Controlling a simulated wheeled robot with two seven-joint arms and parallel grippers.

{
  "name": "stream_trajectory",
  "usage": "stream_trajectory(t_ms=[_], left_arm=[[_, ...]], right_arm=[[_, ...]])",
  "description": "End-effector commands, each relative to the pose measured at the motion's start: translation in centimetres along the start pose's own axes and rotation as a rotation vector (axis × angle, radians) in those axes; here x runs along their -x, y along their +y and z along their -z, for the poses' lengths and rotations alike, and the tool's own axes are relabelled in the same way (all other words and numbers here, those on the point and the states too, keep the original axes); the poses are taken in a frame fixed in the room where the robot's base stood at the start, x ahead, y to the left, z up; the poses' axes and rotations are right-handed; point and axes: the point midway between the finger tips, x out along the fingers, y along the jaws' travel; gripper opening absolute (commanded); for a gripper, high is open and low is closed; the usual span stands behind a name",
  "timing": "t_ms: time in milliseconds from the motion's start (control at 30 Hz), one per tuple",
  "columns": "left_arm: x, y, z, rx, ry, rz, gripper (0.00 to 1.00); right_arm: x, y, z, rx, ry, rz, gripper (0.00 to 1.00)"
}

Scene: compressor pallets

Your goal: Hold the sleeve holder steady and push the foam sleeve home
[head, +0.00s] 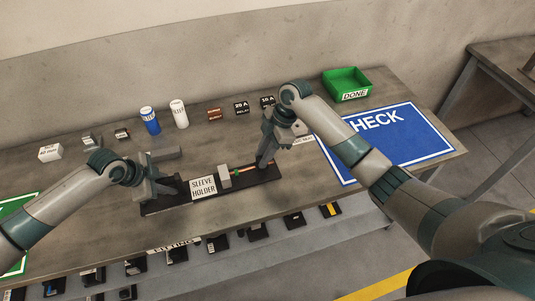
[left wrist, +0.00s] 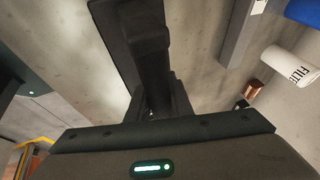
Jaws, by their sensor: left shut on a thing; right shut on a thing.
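The sleeve holder (head: 203,187) is a long black base with a white label, lying along the front of the table. A grey block (head: 224,177) stands on it, and a thin copper tube (head: 246,171) with a green band runs right from the block. My left gripper (head: 152,184) is shut on the holder's left end; in the left wrist view its fingers close on a dark upright part (left wrist: 151,60). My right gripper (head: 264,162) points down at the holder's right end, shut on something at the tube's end. The foam sleeve cannot be made out; the right fingers hide that spot.
Behind the holder stand a blue can (head: 150,121), a white filter can (head: 179,114) and small labelled parts. A green DONE bin (head: 346,84) is at the back right, a blue CHECK mat (head: 388,143) on the right. A shelf with several dark parts lies below the table's front edge.

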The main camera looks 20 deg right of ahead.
Motion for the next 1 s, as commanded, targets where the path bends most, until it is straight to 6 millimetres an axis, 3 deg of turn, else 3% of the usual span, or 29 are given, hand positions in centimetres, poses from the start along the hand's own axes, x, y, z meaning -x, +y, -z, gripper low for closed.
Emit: stream_trajectory(t_ms=[100, 233, 567, 600, 667, 1000], left_arm=[[-0.6, 0.8, -0.2, 0.001, -0.004, -0.015, 0.0], [-0.6, 0.8, -0.1, 0.001, -0.003, -0.015, 0.0], [-0.6, 0.8, -0.1, 0.0, -0.002, -0.014, 0.0], [-0.6, 0.8, 0.0, 0.0, -0.002, -0.015, 0.0], [-0.6, 0.8, 0.0, 0.0, -0.001, -0.015, 0.0], [-0.6, 0.8, -0.1, 0.001, -0.003, -0.015, 0.0]], right_arm=[[-1.2, -0.1, 2.9, 0.007, 0.008, 0.002, 0.0], [-2.1, -0.1, 5.1, 0.006, 0.008, 0.002, 0.0], [-2.5, -0.1, 5.9, 0.005, 0.011, 0.002, 0.0], [-2.5, -0.1, 6.0, 0.005, 0.012, 0.002, 0.26], [-2.5, -0.1, 5.9, 0.005, 0.012, 0.002, 0.41], [-2.3, -0.1, 5.6, 0.003, 0.006, 0.001, 0.41]])
